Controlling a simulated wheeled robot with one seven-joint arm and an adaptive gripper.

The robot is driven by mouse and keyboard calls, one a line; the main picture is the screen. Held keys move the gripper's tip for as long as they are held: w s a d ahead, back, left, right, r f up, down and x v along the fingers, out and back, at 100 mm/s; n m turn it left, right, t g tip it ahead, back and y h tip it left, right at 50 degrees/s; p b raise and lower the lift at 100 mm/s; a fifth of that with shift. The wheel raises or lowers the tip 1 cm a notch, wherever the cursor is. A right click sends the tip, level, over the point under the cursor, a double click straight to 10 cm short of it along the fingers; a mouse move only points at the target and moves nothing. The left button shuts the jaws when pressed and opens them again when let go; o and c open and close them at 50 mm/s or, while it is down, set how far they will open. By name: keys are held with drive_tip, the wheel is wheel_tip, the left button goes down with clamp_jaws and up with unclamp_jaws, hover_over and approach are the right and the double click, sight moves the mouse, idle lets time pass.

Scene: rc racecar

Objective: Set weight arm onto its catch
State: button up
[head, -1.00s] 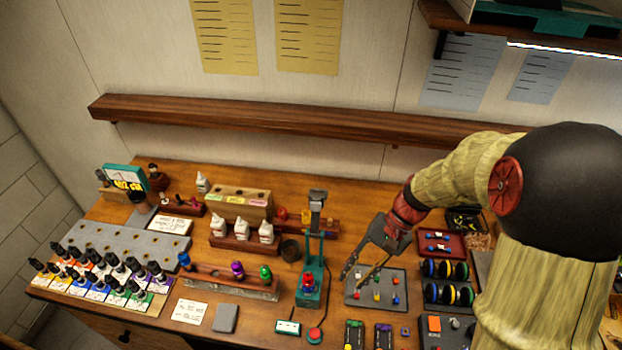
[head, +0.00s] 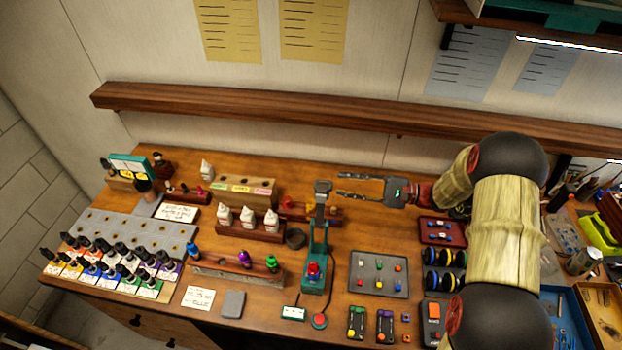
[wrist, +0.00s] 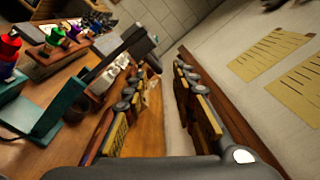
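A teal stand (head: 317,245) stands at the bench's middle, with a raised upright that I take for the weight arm, ending in a grey block (head: 322,187). A red knob (head: 314,270) sits low at its front. My gripper (head: 342,185) is open and empty, pointing left, just right of the grey block. In the wrist view the fingers (wrist: 165,65) are apart with nothing between them. The grey block (wrist: 138,44) shows there by the left finger's tip, and the teal stand (wrist: 60,108) at the left. Contact cannot be told. I cannot make out the catch.
A grey tray of small coloured parts (head: 378,290) lies right of the stand. White bottles in a rack (head: 250,230) and a wooden block (head: 243,192) stand to its left. A wall shelf (head: 250,108) runs behind. A dark cup (head: 296,238) stands close by the stand.

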sight(318, 181)
drive_tip(key=p+x, duration=0.1)
drive_tip(key=x, duration=1)
drive_tip(key=shift+a, duration=0.15)
drive_tip(key=shift+c, duration=0.8)
drive_tip(key=c, duration=0.5)
drive_tip(key=shift+r, duration=0.1)
clamp_jaws()
